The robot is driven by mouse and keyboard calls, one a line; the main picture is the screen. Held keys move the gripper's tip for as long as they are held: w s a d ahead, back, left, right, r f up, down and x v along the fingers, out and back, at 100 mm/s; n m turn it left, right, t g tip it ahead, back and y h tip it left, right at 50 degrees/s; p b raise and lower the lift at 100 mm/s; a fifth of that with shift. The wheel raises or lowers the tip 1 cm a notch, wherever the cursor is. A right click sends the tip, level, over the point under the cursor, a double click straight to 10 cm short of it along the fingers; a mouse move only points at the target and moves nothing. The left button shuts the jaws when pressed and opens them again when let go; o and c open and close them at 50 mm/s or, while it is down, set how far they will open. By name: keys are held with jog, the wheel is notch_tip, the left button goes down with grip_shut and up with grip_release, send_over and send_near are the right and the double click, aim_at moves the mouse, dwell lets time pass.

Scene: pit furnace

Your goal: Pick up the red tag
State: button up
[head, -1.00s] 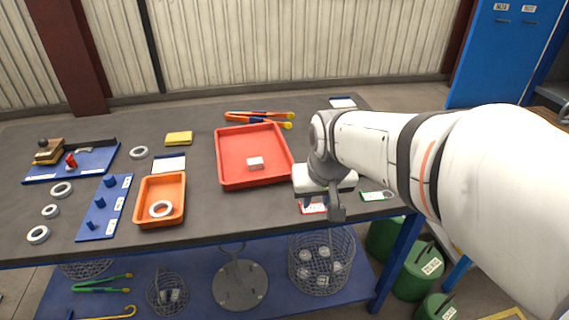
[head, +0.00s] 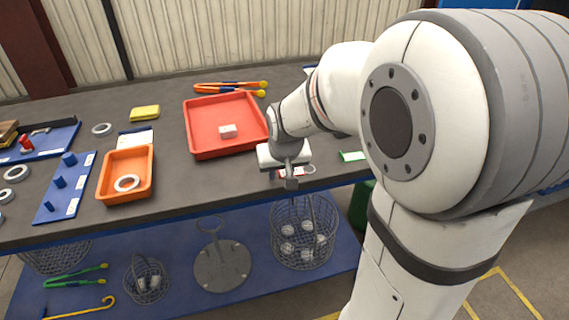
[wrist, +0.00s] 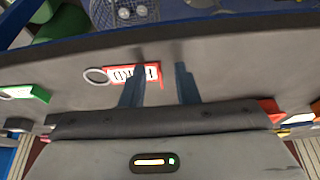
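The red tag (wrist: 119,75) has a white label with dark lettering and a ring at one end. It lies near the table's front edge. In the head view the red tag (head: 297,173) is partly hidden by my gripper (head: 291,178), which is pointed down over it. In the wrist view my gripper (wrist: 160,84) is open, its two dark fingers apart. The left finger overlaps the tag's lettered part, and the right finger shows just past its ringless end. Nothing is held; I cannot tell how high the fingertips are.
A green tag (head: 352,156) lies to the right on the table. A red tray (head: 200,150) with a white block (head: 228,131) stands behind my gripper. An orange tray (head: 112,190) with a ring is to the left. Wire baskets (head: 303,232) stand on the lower shelf.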

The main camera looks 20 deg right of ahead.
jog(key=shift+f, duration=0.1)
grip_shut()
dwell(0.6)
